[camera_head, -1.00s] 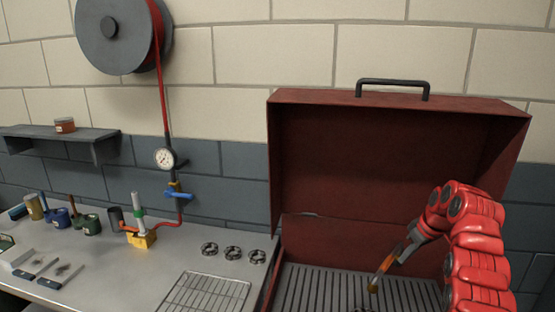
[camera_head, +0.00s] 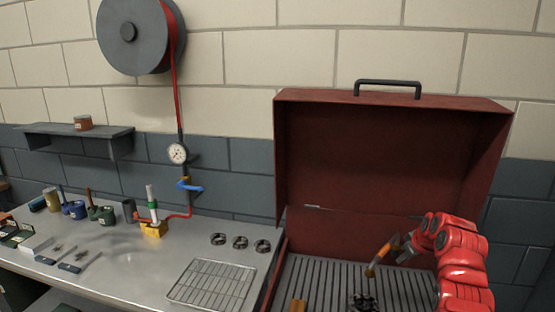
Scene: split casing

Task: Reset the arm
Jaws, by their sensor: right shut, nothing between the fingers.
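My right arm is red and comes in from the lower right, in front of the open red case (camera_head: 395,150). My right gripper (camera_head: 371,272) is shut and empty. Its orange tip points down and left, over the slatted floor of the case. A small dark part (camera_head: 362,302) lies on the slats below the tip, cut by the bottom edge of the view. My left gripper is not in view.
An orange piece (camera_head: 298,306) shows at the case's bottom left edge. On the grey bench (camera_head: 130,262) are a wire rack (camera_head: 212,283), dark rings (camera_head: 240,242), a yellow-based valve fitting (camera_head: 153,229), several small pots and flat tools. A hose reel (camera_head: 135,33) hangs above.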

